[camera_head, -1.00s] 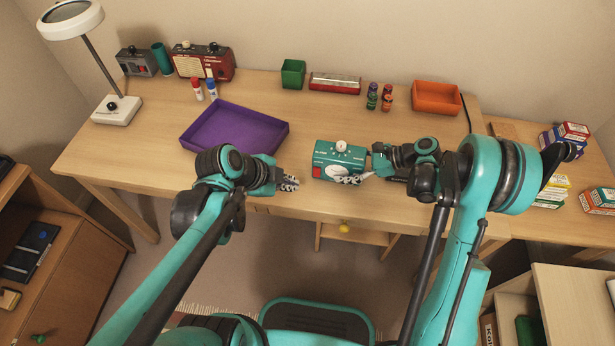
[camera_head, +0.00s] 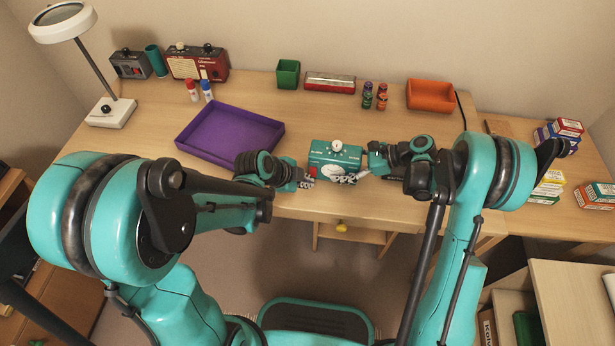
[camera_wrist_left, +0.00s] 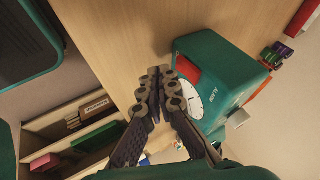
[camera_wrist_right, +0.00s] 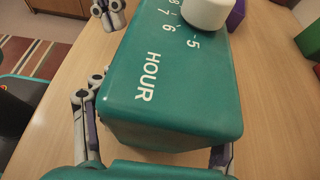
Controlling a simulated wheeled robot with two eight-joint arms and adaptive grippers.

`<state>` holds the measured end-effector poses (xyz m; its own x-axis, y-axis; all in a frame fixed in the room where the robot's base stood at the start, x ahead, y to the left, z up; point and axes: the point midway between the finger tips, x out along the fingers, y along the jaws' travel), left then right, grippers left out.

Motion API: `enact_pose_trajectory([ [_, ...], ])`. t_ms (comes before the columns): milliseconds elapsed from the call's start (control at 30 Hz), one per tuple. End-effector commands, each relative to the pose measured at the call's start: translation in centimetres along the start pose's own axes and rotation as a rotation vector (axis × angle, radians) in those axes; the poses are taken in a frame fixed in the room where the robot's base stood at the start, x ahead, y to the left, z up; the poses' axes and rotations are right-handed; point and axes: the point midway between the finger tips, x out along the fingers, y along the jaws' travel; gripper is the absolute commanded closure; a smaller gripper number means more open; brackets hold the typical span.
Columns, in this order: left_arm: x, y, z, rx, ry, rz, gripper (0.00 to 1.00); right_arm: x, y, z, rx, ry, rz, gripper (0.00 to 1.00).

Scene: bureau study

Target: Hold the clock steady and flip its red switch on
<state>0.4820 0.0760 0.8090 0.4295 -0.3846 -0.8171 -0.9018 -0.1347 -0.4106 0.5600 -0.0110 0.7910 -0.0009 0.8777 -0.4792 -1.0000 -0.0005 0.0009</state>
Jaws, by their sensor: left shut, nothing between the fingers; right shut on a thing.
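The teal clock (camera_head: 334,153) stands upright near the desk's front edge, with a white knob (camera_head: 337,145) on top. In the left wrist view its front face shows a red switch (camera_wrist_left: 187,68) and a white dial (camera_wrist_left: 193,101). My right gripper (camera_head: 360,172) is shut on the clock's right end, its fingers on the front and back sides; the right wrist view shows the clock (camera_wrist_right: 170,90) between them. My left gripper (camera_head: 307,181) is shut and empty, its fingertips (camera_wrist_left: 160,72) just in front of the red switch. I cannot tell whether they touch it.
A purple tray (camera_head: 181,138) lies left of the clock. Behind stand a red radio (camera_head: 198,66), a green cup (camera_head: 288,74), a red-and-silver box (camera_head: 330,83), small bottles (camera_head: 374,96) and an orange bin (camera_head: 431,95). A lamp (camera_head: 107,113) stands far left.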

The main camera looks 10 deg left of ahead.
Motion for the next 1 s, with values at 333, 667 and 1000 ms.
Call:
enact_pose_trajectory([
  [333,0.8,-1.3,0.1,0.001,0.0,0.0,1.0,0.0,-0.1,-0.1,-0.001,0.001,-0.002,0.48],
  [667,1.5,-1.8,0.2,0.001,0.0,0.0,1.0,0.0,-0.1,-0.1,-0.001,0.001,-0.001,0.48],
  [1000,1.2,-1.9,0.1,0.0,0.0,0.0,1.0,0.0,0.0,-0.1,-0.001,0.001,-0.001,0.48],
])
